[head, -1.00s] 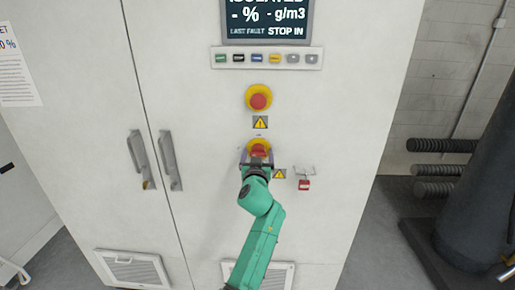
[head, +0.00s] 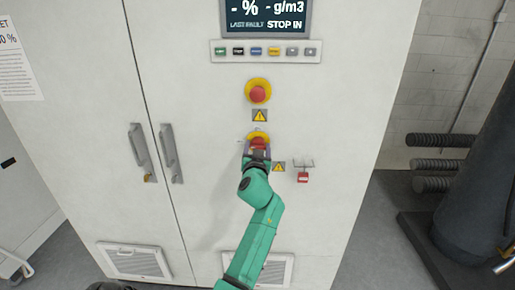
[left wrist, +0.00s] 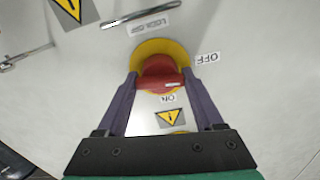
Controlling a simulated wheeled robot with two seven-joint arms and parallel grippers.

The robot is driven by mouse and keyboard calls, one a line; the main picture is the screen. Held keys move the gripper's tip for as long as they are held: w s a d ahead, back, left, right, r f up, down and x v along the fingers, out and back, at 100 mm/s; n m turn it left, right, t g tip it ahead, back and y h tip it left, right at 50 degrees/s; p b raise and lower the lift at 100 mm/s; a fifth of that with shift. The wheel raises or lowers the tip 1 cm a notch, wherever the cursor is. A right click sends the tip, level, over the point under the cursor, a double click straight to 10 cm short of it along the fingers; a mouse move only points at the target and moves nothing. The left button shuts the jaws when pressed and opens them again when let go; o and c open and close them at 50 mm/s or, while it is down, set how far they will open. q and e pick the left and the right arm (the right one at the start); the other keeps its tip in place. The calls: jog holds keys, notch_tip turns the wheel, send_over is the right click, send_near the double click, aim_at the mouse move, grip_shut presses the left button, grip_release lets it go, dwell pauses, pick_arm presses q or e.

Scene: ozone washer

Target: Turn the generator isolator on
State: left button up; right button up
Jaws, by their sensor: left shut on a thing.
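The generator isolator is a red rotary knob (head: 258,142) on a yellow plate, low on the white cabinet front. In the left wrist view the red knob (left wrist: 160,70) sits between my fingers, with an OFF label (left wrist: 207,59) to its right and an ON label (left wrist: 168,98) just below. A small white mark shows on the knob's lower part, near the ON label. My left gripper (head: 257,151) is shut on the knob, one finger on each side. It hides part of the knob in the head view. My right gripper is not in view.
A red emergency stop button (head: 257,94) on a yellow ring sits above the isolator. A red padlock (head: 303,177) hangs to the right. A button row (head: 266,50) and display (head: 266,16) are higher. Door handles (head: 171,153) are at left; dark coiled parts (head: 437,163) stand at right.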

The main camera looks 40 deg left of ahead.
pick_arm(q)
jog(key=shift+m, duration=0.8)
jog(key=m, duration=0.2)
jog(key=shift+m, duration=0.4)
jog(key=m, duration=0.3)
jog(key=shift+m+p, duration=0.3)
jog(key=shift+p, duration=0.1)
jog(key=m+p, duration=0.1)
jog(key=m, duration=0.2)
jog(key=shift+r+m, duration=0.1)
jog(key=shift+m, duration=0.2)
jog(key=m+p, duration=0.1)
jog(key=m, duration=0.3)
jog(key=shift+m, duration=0.3)
jog(key=shift+r, duration=0.1)
jog(key=o, duration=1.2)
jog(key=shift+a, duration=0.1)
jog(key=shift+o, duration=0.2)
jog(key=shift+w+a+f, duration=0.1)
jog(key=shift+f, duration=0.15)
